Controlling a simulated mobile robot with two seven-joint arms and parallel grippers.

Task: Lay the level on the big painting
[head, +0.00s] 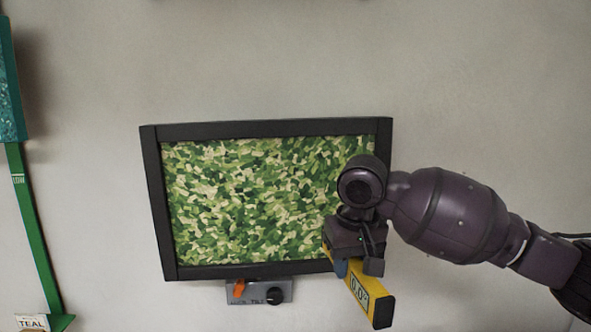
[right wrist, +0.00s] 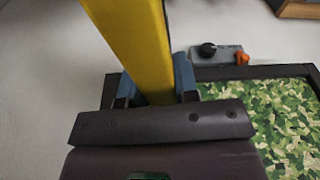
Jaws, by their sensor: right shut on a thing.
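The big painting (head: 265,205) has a black frame and a green camouflage pattern, and hangs on the pale wall in the head view. Its corner also shows at the right of the right wrist view (right wrist: 288,125). My right gripper (head: 352,268) is shut on the yellow level (head: 368,292), in front of the painting's lower right corner. The level has a black end and a display reading about 0.0. In the right wrist view the level (right wrist: 135,45) runs up between the blue fingers (right wrist: 158,88). I cannot tell whether the level touches the frame. My left gripper is not in view.
A grey box (head: 258,292) with an orange switch and a black knob sits just under the painting. A green strip (head: 35,235) and a teal panel (head: 10,90) are at the left. A label reading TEAL (head: 32,322) is at the lower left. The wall above the painting is bare.

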